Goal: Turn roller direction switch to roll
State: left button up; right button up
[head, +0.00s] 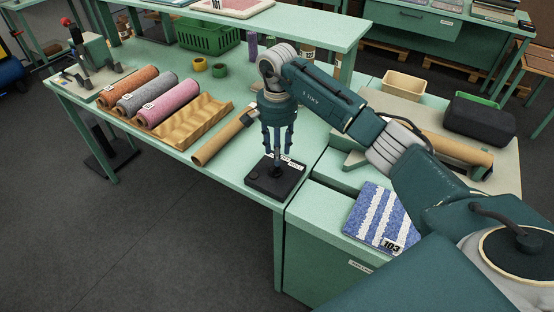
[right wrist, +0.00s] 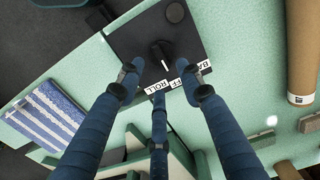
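The switch box (head: 268,184) is a flat black box near the table's front right corner. In the right wrist view the box (right wrist: 125,40) carries a dark knob (right wrist: 161,52) with a white mark. The mark points roughly at the middle label, of which "FF" shows. The "ROLL" label (right wrist: 157,88) is on one side and a partly hidden "BA" label on the other. My right gripper (head: 277,152) is above the box, fingers pointing down. In the right wrist view its three fingers (right wrist: 164,80) are spread and empty, with the knob beyond their tips. My left gripper is not in view.
A cardboard tube (head: 220,138) lies left of the box. Orange, grey and pink rolls (head: 168,104) lie farther left beside a tan corrugated tray (head: 200,122). A blue-and-white striped sample (head: 378,218) marked 103 lies right of the box. A green basket (head: 208,37) stands behind.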

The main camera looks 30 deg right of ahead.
aim_at(275, 169)
jog(key=shift+f+p, duration=0.7)
jog(key=shift+f, duration=2.1)
grip_shut()
